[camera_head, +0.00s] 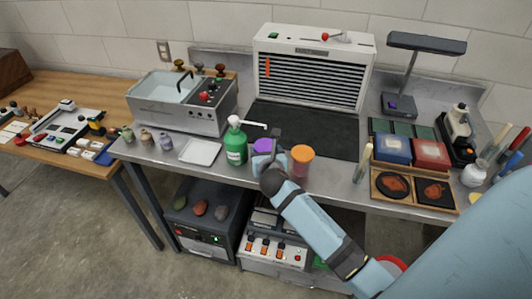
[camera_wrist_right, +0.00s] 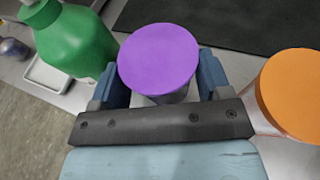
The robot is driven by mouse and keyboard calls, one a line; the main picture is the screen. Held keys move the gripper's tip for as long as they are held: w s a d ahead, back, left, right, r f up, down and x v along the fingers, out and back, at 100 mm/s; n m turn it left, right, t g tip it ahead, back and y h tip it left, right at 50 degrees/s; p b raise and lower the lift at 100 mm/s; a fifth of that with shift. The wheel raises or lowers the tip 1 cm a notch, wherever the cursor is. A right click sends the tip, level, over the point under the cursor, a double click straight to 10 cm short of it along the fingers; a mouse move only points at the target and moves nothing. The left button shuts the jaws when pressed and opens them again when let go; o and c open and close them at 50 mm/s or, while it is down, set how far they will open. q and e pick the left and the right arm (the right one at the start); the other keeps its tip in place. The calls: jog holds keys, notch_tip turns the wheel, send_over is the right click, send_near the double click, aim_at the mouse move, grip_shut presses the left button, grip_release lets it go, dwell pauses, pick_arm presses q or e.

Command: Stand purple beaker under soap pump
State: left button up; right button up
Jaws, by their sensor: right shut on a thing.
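The purple beaker (camera_head: 263,146) is by the front of the steel bench, just right of the green soap pump bottle (camera_head: 236,147). The pump's white spout points right, above and behind the beaker. My right gripper (camera_head: 268,160) is shut on the beaker. In the right wrist view the purple top (camera_wrist_right: 158,58) sits between the two blue fingers (camera_wrist_right: 163,85), and the green bottle (camera_wrist_right: 75,40) is close on the left. The beaker's base is hidden, so I cannot tell whether it touches the bench. My left gripper is not in view.
An orange beaker (camera_head: 301,160) stands close to the right of my right gripper, also seen in the wrist view (camera_wrist_right: 292,92). A white tray (camera_head: 200,152) lies left of the soap bottle. A dark mat (camera_head: 315,128) lies behind, in front of the white louvred unit.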

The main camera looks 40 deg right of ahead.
jog(key=o, duration=1)
jog(key=shift+f, duration=0.15)
jog(key=shift+o, duration=0.2)
jog(key=shift+s+a+r, duration=0.15)
jog(key=shift+s+r, duration=0.1)
jog(key=shift+s, duration=0.1)
jog(key=v, duration=1.1)
jog(key=s+a+f+m+g+y, duration=0.1)
jog(key=s+a+f+m+y, duration=0.4)
jog(key=m, duration=0.8)
jog(key=s+a+f+m+g+y, duration=0.1)
jog(key=s+a+f+m+y, duration=0.4)
jog(key=s+f+m, duration=0.6)
jog(key=a+f+m, duration=0.1)
jog(key=a+m, duration=0.1)
jog(key=m, duration=0.1)
jog(key=shift+s+a+m, duration=0.25)
jog(key=shift+s+m, duration=0.05)
jog(key=shift+s, duration=0.05)
